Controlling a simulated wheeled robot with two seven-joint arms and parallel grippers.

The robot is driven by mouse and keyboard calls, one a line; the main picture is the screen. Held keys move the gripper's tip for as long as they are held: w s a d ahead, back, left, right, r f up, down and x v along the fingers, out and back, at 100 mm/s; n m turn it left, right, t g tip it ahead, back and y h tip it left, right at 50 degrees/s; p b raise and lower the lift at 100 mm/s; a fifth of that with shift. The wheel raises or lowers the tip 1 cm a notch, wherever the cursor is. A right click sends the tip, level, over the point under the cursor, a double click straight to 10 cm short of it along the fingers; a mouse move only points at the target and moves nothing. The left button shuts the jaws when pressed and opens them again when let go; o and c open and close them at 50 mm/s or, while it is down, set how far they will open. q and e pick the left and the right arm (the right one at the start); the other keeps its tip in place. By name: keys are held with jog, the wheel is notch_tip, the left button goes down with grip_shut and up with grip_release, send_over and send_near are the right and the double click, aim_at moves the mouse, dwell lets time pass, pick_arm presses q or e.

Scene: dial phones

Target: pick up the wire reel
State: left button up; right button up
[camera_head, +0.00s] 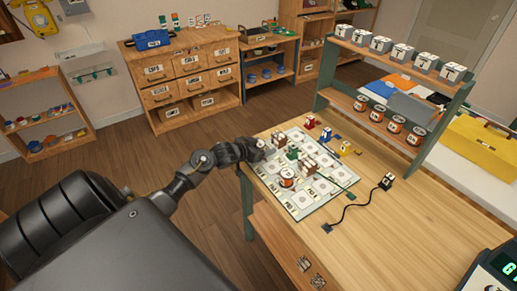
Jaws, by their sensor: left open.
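A small orange-brown wire reel (287,177) with a pale label stands on the white printed board (308,198) on the wooden table. Several similar reels (396,124) stand in a row on the lower shelf of the rack at the table's back right. My left gripper (268,150) is over the board's far left edge, behind the reel in the picture and apart from it. It is open, small in view, and its fingers are hard to make out. My right gripper is not in view.
Small coloured parts (310,122) and blocks crowd the board's far side. A green stick lies across the board. A black cable with a plug (387,182) lies to its right. The table's front right is clear up to a dark device with a display (504,267).

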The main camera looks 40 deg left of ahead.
pick_arm(q)
jog(key=c, duration=1.1)
